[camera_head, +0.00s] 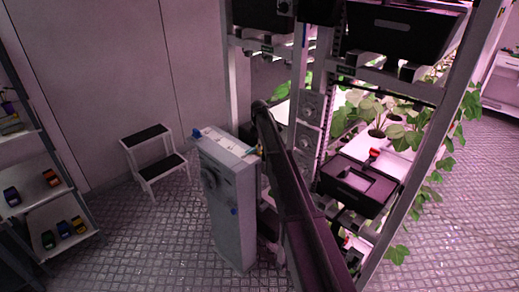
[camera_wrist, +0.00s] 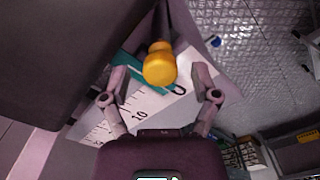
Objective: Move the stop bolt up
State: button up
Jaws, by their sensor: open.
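In the wrist view, a yellow rounded knob (camera_wrist: 159,64) on a dark shaft, which looks like the stop bolt, stands over a pale panel (camera_wrist: 180,112) with scale marks and numbers. My gripper (camera_wrist: 159,72) is open, with one finger to the left of the knob and one to the right. There is a visible gap on both sides; I cannot tell their difference in depth. In the head view, a tall grey cabinet (camera_head: 228,205) stands beside my dark arm. My gripper and the knob cannot be made out there.
A berry rack (camera_head: 303,135) with a black crate (camera_head: 352,188) and plants stands close on the right. A small step stool (camera_head: 155,165) stands left of the cabinet. A shelf (camera_head: 38,212) with small coloured items is at the far left. Tiled floor is clear between.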

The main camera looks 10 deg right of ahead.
jog(key=shift+f, duration=0.15)
grip_shut()
notch_tip(320, 180, up, 4)
jog(key=p, duration=0.4)
jog(key=shift+r, duration=0.2)
jog(key=shift+w, duration=0.1)
dwell(0.4)
grip_release()
jog(key=shift+f, duration=0.2)
